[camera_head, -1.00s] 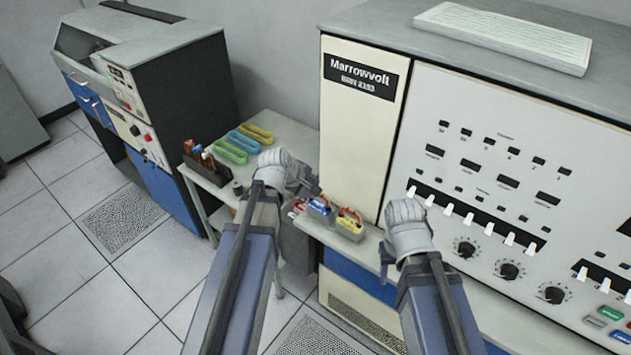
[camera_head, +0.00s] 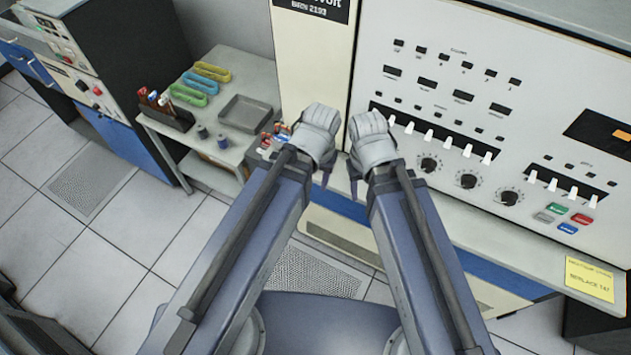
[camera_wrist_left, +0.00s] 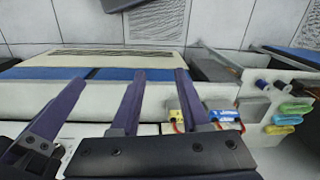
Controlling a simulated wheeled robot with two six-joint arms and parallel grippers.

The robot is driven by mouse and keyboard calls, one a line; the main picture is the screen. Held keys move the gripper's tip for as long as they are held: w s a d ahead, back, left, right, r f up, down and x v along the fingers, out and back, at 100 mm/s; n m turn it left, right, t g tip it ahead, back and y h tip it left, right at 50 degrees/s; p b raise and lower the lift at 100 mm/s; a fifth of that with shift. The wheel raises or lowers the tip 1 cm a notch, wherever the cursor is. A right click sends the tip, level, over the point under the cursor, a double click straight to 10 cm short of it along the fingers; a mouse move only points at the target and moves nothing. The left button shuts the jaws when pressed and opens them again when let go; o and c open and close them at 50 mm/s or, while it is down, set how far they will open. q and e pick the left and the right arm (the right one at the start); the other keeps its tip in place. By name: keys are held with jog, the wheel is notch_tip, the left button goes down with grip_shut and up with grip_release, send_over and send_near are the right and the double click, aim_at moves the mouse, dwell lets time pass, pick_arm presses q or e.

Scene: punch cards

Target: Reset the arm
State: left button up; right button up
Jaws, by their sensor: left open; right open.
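My left gripper (camera_head: 326,172) and my right gripper (camera_head: 354,180) are close together in front of the tall cream console (camera_head: 315,60), above its front ledge. Both are open, and I see nothing held in either. In the left wrist view, my left gripper (camera_wrist_left: 158,75) has its two purple fingers spread with an empty gap. A finger of my right gripper (camera_wrist_left: 48,115) shows at the left of that view. In the head view, the grey wrists hide part of the fingers.
A side table (camera_head: 235,65) at the left bears a grey tray (camera_head: 245,112), coloured rings (camera_head: 188,94), spools (camera_head: 202,131) and a tool holder (camera_head: 165,112). Small red and blue items (camera_head: 267,140) sit beside my left wrist. A yellow note (camera_head: 590,280) is at the right. Tiled floor lies at the left.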

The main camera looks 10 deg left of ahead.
pick_arm(q)
jog(key=shift+s+d+m+y, duration=0.25)
jog(key=shift+s+m+y, duration=0.05)
jog(key=shift+s+m, duration=0.45)
pick_arm(e)
notch_tip(320, 180, down, 19)
jog(key=b, duration=1.8)
jog(key=shift+r+b, duration=0.2)
jog(key=shift+b, duration=0.1)
pick_arm(q)
notch_tip(320, 180, down, 18)
pick_arm(e)
jog(key=shift+r, duration=0.15)
pick_arm(q)
jog(key=shift+f, duration=0.1)
jog(key=shift+a, duration=0.1)
pick_arm(e)
jog(key=shift+a, duration=0.1)
